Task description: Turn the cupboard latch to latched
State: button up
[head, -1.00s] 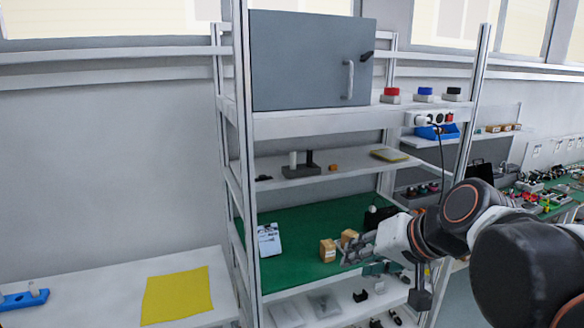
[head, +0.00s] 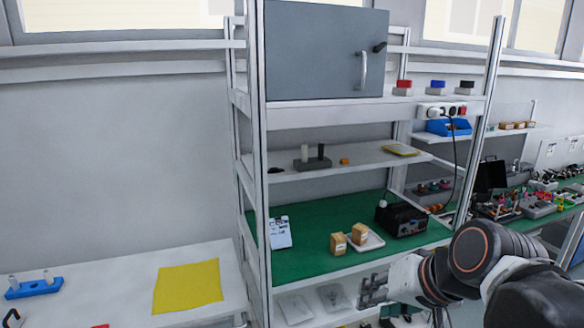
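The grey cupboard (head: 310,52) stands on the top shelf of the rack, with its door closed against the body. Its small black latch (head: 380,47) is at the door's upper right edge and looks slightly tilted. A pale vertical handle (head: 362,70) is below and left of the latch. My gripper (head: 368,290) is low at the front of the rack, below the green shelf and far beneath the latch. Its fingers look apart and nothing shows between them, though they are small in view.
Red (head: 403,88), blue (head: 437,87) and black (head: 465,88) buttons sit right of the cupboard. A power strip (head: 440,110) with a hanging cable is below them. Cartons (head: 338,243) and a black device (head: 401,218) occupy the green shelf (head: 300,262). Rack posts flank the shelves.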

jog(key=s+d+f+n+h+b, duration=0.1)
jog(key=s+d+f+b, duration=0.1)
jog(key=f+b, duration=0.5)
jog(key=s+d+f+n+h+b, duration=0.1)
jog(key=s+f+b, duration=0.3)
jog(key=f, duration=1)
jog(key=d+h+b, duration=0.1)
jog(key=b, duration=0.2)
jog(key=shift+s+d+f, duration=0.2)
jog(key=shift+d+f, duration=0.1)
jog(key=shift+f, duration=0.05)
